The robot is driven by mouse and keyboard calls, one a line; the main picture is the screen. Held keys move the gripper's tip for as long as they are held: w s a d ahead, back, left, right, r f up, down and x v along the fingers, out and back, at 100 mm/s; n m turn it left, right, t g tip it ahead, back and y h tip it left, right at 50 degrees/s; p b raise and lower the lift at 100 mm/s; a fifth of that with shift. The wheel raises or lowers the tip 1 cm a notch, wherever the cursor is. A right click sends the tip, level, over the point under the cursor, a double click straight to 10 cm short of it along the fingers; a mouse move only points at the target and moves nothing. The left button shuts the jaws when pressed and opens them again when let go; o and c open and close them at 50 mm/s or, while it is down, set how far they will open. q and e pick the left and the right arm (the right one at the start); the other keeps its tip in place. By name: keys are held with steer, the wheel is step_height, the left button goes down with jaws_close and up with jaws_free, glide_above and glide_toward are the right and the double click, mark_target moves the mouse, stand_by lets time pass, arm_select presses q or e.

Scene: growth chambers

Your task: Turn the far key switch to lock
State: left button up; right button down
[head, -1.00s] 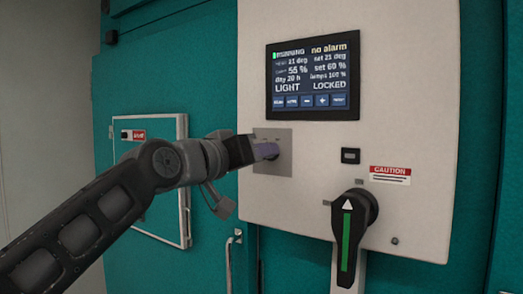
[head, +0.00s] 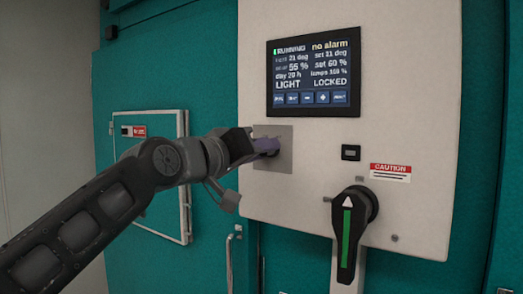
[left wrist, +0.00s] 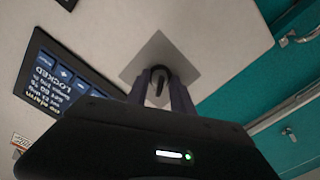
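The key switch (left wrist: 159,86) shows in the left wrist view as a small dark piece in front of a grey square plate (left wrist: 158,52). In the head view the plate (head: 285,160) is on the pale control panel, and my gripper hides most of the switch. My left gripper (head: 268,145) is at the plate. In the left wrist view its two fingers (left wrist: 160,74) stand apart, one on each side of the key, with a narrow gap. The display (head: 313,74) reads "RUNNING", "no alarm", "LIGHT" and "LOCKED". My right gripper is not in view.
A black rotary handle (head: 348,225) with a green stripe is at the panel's lower right, below a caution label (head: 390,172). A small black switch (head: 351,153) sits beneath the display. A white-framed hatch (head: 150,128) is on the teal wall at left.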

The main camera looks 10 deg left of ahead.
arm_select(q)
steer(key=shift+s+a+b, duration=0.2)
steer(key=shift+s+b, duration=0.15)
steer(key=shift+s, duration=0.15)
steer(key=b+v, duration=0.2)
steer(key=v, duration=0.4)
steer(key=shift+s, duration=0.35)
steer(key=shift+a, duration=0.1)
